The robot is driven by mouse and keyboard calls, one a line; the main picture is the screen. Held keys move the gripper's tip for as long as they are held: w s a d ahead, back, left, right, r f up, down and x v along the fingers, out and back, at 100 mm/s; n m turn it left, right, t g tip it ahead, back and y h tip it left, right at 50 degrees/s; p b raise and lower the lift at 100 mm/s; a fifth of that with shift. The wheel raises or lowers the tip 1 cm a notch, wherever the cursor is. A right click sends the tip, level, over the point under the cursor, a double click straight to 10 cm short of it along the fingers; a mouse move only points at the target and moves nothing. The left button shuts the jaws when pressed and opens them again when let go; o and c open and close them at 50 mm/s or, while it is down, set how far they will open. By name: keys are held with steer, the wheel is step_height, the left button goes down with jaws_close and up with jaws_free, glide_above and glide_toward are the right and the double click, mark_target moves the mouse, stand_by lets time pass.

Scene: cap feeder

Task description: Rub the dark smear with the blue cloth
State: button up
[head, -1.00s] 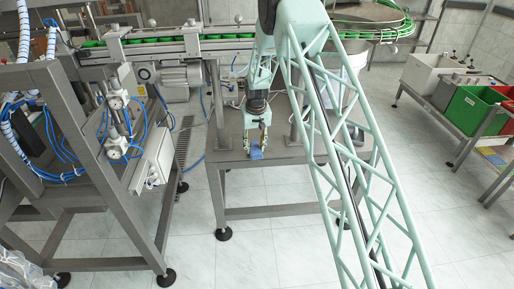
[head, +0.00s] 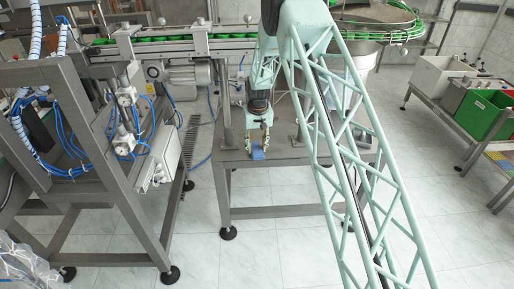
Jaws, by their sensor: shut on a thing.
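The blue cloth (head: 258,153) is a small blue patch between the fingertips of my gripper (head: 257,148). My gripper points down and is shut on the cloth, over the front part of the grey metal table (head: 280,212). The cloth is at or very close to the tabletop; I cannot tell whether it touches. I cannot make out the dark smear; it may be hidden by the cloth, my gripper or my arm.
A conveyor with green caps (head: 165,40) runs behind the table. A steel frame with blue hoses (head: 110,180) stands at the left. A green bin (head: 487,115) and a white bin (head: 435,72) stand on a rack at the right. My lattice arm link hides the table's right part.

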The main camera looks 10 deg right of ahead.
steer(key=shift+r+p, duration=0.95)
steer(key=shift+r, duration=1.95)
steer(key=shift+r, duration=0.15)
steer(key=shift+r+p, duration=0.5)
steer(key=shift+r, duration=0.85)
steer(key=shift+f+p, duration=0.35)
steer(key=shift+p, duration=1.25)
steer(key=shift+f, duration=0.15)
